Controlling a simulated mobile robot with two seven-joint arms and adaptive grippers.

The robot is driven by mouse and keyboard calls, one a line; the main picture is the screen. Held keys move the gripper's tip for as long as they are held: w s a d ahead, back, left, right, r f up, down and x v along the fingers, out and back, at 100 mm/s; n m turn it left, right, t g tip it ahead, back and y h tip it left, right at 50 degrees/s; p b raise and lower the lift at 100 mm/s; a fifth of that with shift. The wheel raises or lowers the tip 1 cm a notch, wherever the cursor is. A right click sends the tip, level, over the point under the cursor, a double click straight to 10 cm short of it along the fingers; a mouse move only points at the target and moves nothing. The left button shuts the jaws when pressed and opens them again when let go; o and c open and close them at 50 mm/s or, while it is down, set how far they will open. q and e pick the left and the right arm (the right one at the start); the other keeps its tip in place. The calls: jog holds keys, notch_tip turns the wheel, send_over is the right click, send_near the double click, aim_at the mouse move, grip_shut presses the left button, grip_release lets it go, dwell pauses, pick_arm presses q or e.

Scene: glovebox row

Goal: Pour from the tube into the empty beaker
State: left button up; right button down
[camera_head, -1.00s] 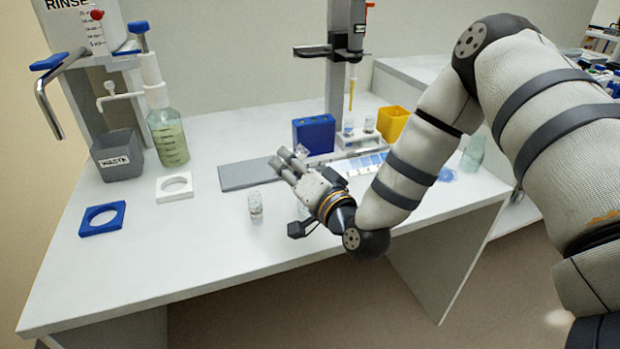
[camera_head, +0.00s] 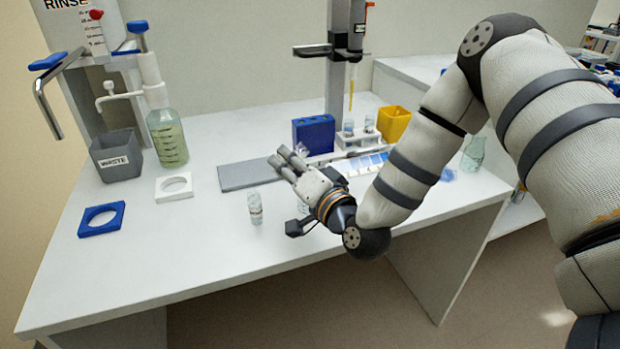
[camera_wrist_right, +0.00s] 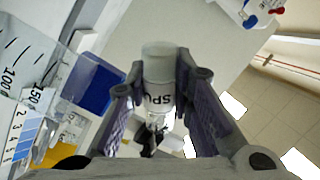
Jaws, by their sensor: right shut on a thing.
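My right gripper (camera_head: 284,158) is above the bench, left of the blue rack's front. In the right wrist view its fingers (camera_wrist_right: 160,72) are shut on a pale tube (camera_wrist_right: 158,66) with dark lettering. In the head view only a clear bit of what it holds shows behind the fingers; its tilt and contents are hard to tell. A clear graduated beaker (camera_wrist_right: 30,62) fills the left of the wrist view, marked 100 and 150. In the head view a glass piece (camera_head: 303,208) is mostly hidden behind my wrist. My left gripper is out of view.
A small glass vial (camera_head: 255,208) stands on the bench left of my wrist. A grey mat (camera_head: 245,176), blue rack (camera_head: 314,134), yellow box (camera_head: 394,124) and dispenser stand (camera_head: 334,85) are behind. The waste bin (camera_head: 117,156) and bottle (camera_head: 168,138) stand left.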

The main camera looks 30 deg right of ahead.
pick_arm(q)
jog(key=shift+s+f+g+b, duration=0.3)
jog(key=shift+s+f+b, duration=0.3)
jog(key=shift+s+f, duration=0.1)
pick_arm(e)
jog(key=shift+a+f+m, duration=0.1)
jog(key=shift+f+m, duration=0.3)
jog(key=shift+m, duration=0.5)
dwell(0.9)
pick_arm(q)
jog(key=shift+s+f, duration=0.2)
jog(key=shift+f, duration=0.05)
pick_arm(e)
jog(key=shift+r+m, duration=0.4)
jog(key=shift+m, duration=0.5)
dwell(1.5)
pick_arm(q)
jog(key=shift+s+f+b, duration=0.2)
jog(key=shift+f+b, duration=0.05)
jog(key=shift+b, duration=0.2)
pick_arm(e)
jog(key=shift+f+m, duration=0.4)
jog(key=shift+m, duration=0.4)
dwell(1.6)
